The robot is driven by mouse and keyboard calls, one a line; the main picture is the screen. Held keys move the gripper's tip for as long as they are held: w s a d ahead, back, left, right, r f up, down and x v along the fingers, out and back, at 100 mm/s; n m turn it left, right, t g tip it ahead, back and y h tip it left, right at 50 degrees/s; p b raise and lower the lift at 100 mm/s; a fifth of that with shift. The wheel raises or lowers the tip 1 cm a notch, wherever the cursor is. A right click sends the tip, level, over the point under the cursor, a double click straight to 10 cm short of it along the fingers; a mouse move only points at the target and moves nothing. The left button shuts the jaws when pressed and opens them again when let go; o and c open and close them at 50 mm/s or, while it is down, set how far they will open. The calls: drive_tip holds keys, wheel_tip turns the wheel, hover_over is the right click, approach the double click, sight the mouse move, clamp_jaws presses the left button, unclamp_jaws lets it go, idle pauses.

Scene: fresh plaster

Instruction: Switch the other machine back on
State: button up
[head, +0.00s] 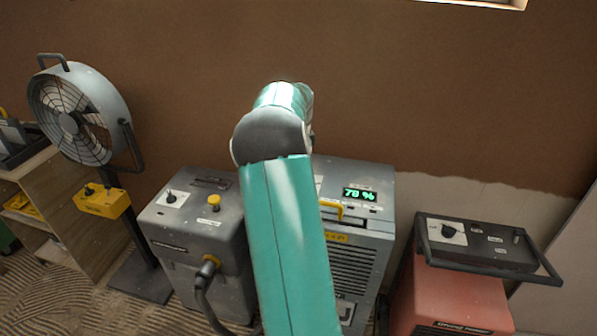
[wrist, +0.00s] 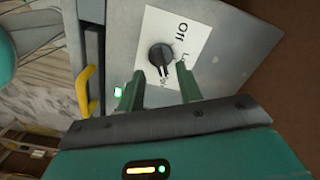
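My gripper (wrist: 157,76) is open, its two green fingers apart, close to a black knob (wrist: 161,56) in the wrist view. The knob is just beyond and between the fingertips; I cannot tell whether they touch it. It sits on a white label (wrist: 196,42) reading "Off", with smaller marks partly covered. Its pointer setting is unclear. The panel belongs to a grey machine (head: 362,252) with a yellow handle (wrist: 86,88) and a green display (head: 359,195) reading 78 %. In the head view my arm hides the knob and gripper.
A grey box machine (head: 200,228) with a knob, yellow button and hose stands left. A red machine (head: 450,300) with a dark knob panel (head: 478,244) stands right. A fan (head: 75,115) with a yellow box (head: 102,202) and a wooden shelf (head: 55,195) are farther left.

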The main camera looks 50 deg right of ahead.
wheel_tip(320, 180, up, 10)
drive_tip(key=shift+f, duration=0.2)
idle(0.5)
drive_tip(key=a+r+n+t, duration=0.1)
drive_tip(key=a+r+n, duration=0.25)
drive_tip(key=a, duration=0.55)
drive_tip(key=a+r+n+t, duration=0.15)
drive_tip(key=a+n, duration=0.35)
drive_tip(key=a, duration=0.5)
drive_tip(key=a+r+n+t, duration=0.1)
drive_tip(key=a+r+n, duration=0.25)
drive_tip(key=a, duration=0.55)
drive_tip(key=s+a+f+n+t, duration=0.1)
drive_tip(key=s+a+f+n, duration=0.2)
drive_tip(key=s+a+n, duration=0.3)
drive_tip(key=s+a+f+n+t, duration=0.1)
drive_tip(key=s+a+f+n, duration=0.2)
drive_tip(key=s+a+n, duration=0.4)
drive_tip(key=s+a, duration=0.1)
drive_tip(key=a, duration=0.6)
drive_tip(key=shift+s+a+f+n, duration=0.15)
drive_tip(key=shift+a+f+n, duration=0.05)
drive_tip(key=shift+f+n, duration=0.1)
